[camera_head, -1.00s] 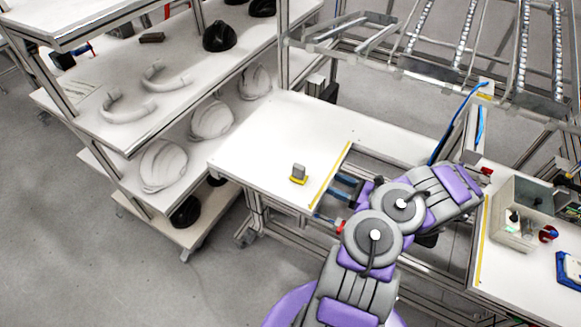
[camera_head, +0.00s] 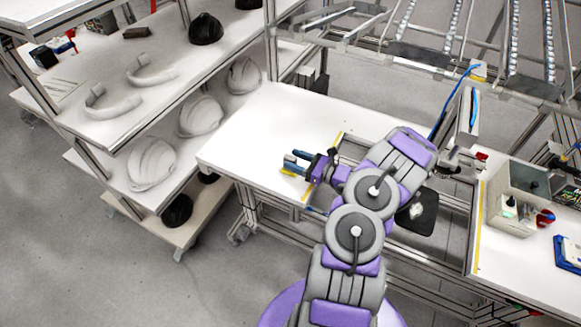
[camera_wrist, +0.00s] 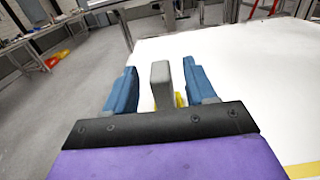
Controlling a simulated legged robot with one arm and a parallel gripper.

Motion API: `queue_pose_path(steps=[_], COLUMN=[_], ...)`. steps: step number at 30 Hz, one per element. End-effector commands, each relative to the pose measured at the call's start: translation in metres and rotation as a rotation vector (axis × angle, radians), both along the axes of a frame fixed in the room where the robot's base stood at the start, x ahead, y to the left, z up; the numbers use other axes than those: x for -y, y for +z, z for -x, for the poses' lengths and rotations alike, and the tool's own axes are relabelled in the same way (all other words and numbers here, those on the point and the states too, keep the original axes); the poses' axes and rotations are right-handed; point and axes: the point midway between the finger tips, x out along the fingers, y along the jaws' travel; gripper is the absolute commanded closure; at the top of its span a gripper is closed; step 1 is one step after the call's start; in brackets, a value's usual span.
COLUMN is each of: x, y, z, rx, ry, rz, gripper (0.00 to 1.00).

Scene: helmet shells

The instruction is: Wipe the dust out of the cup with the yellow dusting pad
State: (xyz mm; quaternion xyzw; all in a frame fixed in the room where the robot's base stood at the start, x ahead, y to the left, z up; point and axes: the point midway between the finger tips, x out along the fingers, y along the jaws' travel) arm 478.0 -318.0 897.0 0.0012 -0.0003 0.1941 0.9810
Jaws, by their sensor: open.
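The yellow dusting pad (camera_head: 289,172) lies on the white table near its front edge, largely covered by my gripper in the head view. Its upright grey handle (camera_wrist: 161,84) stands between my blue fingers in the wrist view, with a bit of yellow base low behind it. My gripper (camera_head: 291,162) is open, one finger on each side of the handle, with gaps showing on both sides. I cannot make out a cup in either view.
The white table (camera_head: 255,125) is otherwise bare, with a yellow strip at its right. A shelf rack (camera_head: 95,135) with helmet shells (camera_head: 200,116) stands at left. A metal roller rack (camera_head: 420,60) stands behind. A grey box (camera_head: 515,195) sits on the right table.

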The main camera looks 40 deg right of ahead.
Motion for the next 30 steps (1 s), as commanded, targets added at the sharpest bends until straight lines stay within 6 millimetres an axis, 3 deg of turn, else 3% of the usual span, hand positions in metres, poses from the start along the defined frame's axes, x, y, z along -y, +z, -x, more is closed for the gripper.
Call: queue_pose_path(steps=[7, 17, 30], x=[-0.014, -0.014, -0.014], y=[0.000, 0.001, 0.001], z=[-0.032, -0.038, -0.038], rx=[-0.001, -0.001, -0.001], ry=[0.005, 0.001, 0.001], rz=[0.003, 0.001, 0.001], gripper=[0.45, 0.46, 0.88])
